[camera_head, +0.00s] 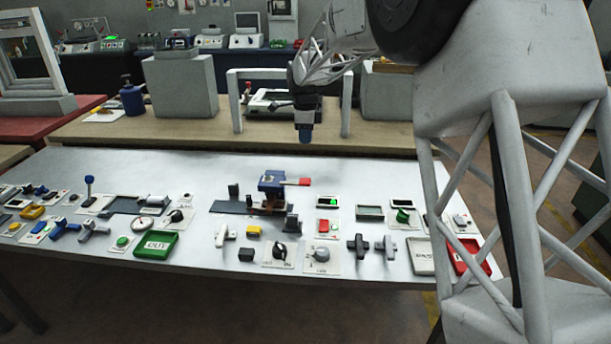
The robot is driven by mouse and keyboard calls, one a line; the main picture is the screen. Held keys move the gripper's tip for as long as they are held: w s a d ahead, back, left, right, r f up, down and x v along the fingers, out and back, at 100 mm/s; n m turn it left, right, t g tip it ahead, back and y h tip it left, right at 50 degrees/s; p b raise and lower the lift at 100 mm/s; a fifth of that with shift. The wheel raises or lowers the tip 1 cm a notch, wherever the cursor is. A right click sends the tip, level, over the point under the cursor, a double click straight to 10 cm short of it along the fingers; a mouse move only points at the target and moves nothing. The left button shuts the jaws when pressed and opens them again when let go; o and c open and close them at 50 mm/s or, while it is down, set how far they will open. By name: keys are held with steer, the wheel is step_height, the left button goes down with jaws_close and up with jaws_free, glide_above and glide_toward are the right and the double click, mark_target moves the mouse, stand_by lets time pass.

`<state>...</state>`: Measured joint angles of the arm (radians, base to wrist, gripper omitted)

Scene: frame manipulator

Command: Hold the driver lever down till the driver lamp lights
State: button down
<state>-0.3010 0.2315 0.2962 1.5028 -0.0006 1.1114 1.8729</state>
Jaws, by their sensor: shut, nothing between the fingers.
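My gripper (304,138) points down, shut and empty, above the back part of the grey table, in the upper middle of the view. Below it and slightly left stands a small bench device with a blue block (270,181) and a red bar (298,182) sticking out to the right. There is a clear gap between my gripper and this device. I cannot tell for sure which part is the driver lever. A small panel with a green patch (333,200) is to the right of the device. I cannot tell which light is the driver lamp.
A blue-knobbed stick (89,182), a green tray (157,246) and a red tray (470,258) are on the table (200,175). Several knobs and T-handles line the front. A white frame (237,100) stands on the bench behind. My arm covers the right side.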

mark_target(306, 181)
steer(key=shift+f, duration=0.15)
step_height(306, 181, down, 14)
steer(key=shift+r, duration=0.15)
stand_by(0.8)
stand_by(0.5)
